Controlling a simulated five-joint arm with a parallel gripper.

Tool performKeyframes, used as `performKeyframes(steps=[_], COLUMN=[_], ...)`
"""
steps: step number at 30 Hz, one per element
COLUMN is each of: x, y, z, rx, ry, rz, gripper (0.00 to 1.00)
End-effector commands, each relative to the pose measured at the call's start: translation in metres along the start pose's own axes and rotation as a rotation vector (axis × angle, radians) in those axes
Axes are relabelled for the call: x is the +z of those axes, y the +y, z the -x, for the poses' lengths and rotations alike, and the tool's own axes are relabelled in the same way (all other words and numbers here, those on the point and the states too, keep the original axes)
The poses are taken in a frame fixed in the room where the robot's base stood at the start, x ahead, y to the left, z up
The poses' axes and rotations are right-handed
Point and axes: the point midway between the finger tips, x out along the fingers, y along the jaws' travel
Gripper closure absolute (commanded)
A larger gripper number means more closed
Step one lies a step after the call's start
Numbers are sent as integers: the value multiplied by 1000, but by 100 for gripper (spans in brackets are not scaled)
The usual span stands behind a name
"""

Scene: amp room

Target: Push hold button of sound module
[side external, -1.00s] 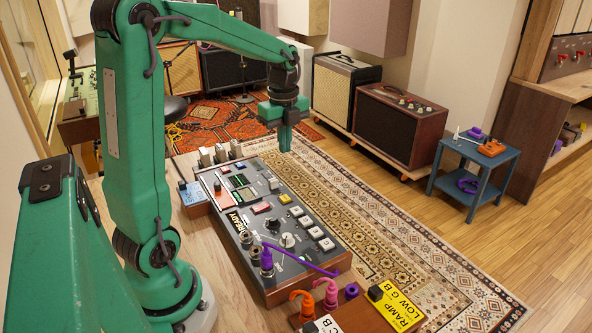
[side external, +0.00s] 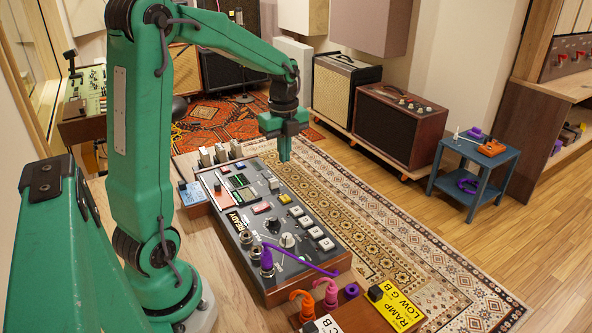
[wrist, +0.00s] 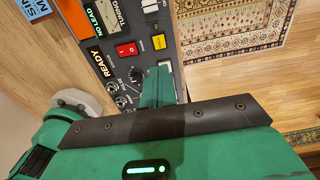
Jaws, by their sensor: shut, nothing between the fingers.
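The sound module (side external: 222,208) is a dark panel in a wooden case on the bench, with knobs, jacks and a READY label. A yellow button (side external: 285,198) and a row of white square buttons (side external: 306,221) line its right side. My gripper (side external: 284,157) is shut and empty, pointing down above the module's far right part, apart from it. In the wrist view its fingers (wrist: 160,80) overlap a pale button (wrist: 165,65) just below the yellow button (wrist: 158,41) and hide buttons beyond. The lettering is too small to tell which button is hold.
A purple cable (side external: 302,259) arches over the module's near end. Small switches (side external: 221,153) stand behind the module. The space above the white buttons is clear.

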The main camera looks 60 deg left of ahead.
Motion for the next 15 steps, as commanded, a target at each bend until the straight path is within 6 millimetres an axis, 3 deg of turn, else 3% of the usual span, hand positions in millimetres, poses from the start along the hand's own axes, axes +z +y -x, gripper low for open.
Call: performKeyframes(steps=[15], x=[0], y=[1], z=[-79], rx=[4], ry=[2], rz=[0], gripper=[100])
